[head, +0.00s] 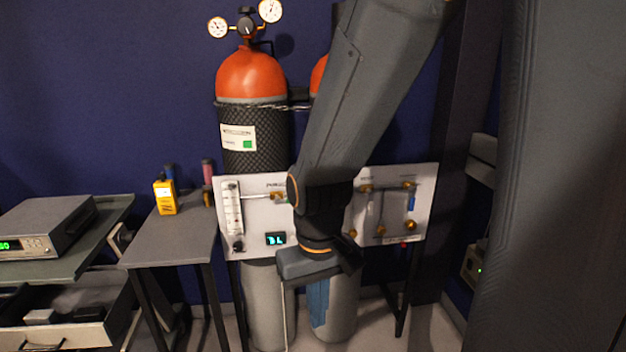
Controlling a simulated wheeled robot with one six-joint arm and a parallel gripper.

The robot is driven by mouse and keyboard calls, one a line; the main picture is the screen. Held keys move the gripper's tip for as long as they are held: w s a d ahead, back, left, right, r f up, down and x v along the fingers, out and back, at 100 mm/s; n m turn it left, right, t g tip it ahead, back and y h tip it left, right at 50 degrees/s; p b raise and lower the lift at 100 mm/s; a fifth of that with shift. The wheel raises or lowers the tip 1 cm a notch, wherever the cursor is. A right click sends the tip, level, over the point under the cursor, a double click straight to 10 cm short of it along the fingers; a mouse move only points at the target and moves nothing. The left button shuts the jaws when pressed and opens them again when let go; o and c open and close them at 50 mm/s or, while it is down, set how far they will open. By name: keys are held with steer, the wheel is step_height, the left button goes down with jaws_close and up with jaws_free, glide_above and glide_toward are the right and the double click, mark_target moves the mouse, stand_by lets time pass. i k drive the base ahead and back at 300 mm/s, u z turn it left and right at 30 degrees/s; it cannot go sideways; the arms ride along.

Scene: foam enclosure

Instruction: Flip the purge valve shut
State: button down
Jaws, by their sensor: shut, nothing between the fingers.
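The white gas panel (258,222) stands in front of the gas cylinders, its middle hidden by my arm. A brass valve fitting (278,196) shows on its left part, under small lettering that I cannot read for sure. The right part carries several brass fittings and a blue lever (411,203) that hangs down. I cannot tell which of these is the purge valve; it may be hidden behind my arm.
Red-topped cylinders (250,77) with gauges stand behind the panel. A small table (172,238) with a yellow meter (165,197) is left of it. An instrument (45,227) sits on a shelf further left. A dark post bounds the right.

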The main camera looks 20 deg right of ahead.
mark_target(276, 201)
steer(key=u, duration=0.15)
steer(key=i, duration=0.9)
steer(key=u, duration=0.4)
